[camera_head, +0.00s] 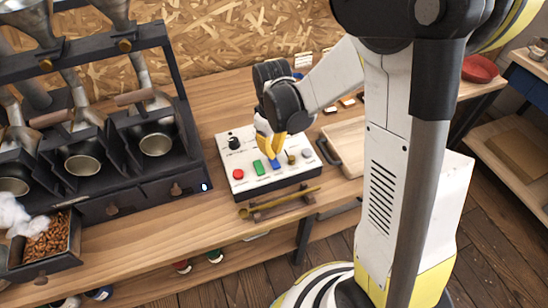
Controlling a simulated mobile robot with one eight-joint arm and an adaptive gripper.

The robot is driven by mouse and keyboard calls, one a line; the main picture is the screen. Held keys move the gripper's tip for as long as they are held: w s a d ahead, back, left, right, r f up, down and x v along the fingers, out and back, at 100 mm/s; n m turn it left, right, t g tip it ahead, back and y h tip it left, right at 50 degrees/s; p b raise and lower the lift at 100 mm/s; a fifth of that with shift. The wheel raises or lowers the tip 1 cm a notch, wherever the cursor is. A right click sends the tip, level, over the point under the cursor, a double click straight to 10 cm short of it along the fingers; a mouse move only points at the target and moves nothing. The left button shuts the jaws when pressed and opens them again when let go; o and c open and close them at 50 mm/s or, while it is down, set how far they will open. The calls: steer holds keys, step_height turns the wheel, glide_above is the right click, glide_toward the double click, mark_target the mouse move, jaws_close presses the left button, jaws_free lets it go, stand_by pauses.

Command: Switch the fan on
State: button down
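A white control panel (248,185) lies on the wooden bench. On it are a red button (238,173), a green switch (257,167), a blue switch (275,163), a black knob (234,142) and small knobs at its right side. No labels on them are readable, and I cannot tell which belongs to the fan. My gripper (270,155) points down over the panel, its yellow fingertips right by the blue switch. I cannot tell whether they touch it. The fingers overlap in this view, so their opening is unclear. No fan is recognisable.
A dark roaster rack (120,205) with metal cups stands left of the panel. A brass-coloured rod (280,203) lies on a small stand before the panel. A wooden tray (347,145) is to the right. A drawer of beans (52,238) is at lower left.

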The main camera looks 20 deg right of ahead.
steer(key=shift+r+p, duration=1.5)
steer(key=shift+r, duration=0.9)
steer(key=s+r+m+t+b, duration=0.1)
steer(key=s+r+m+t, duration=0.5)
steer(key=s+r, duration=0.6)
step_height(320, 180, up, 3)
steer(key=shift+s+f+t, duration=0.15)
steer(key=shift+s+t, duration=0.25)
steer(key=shift+t, duration=0.2)
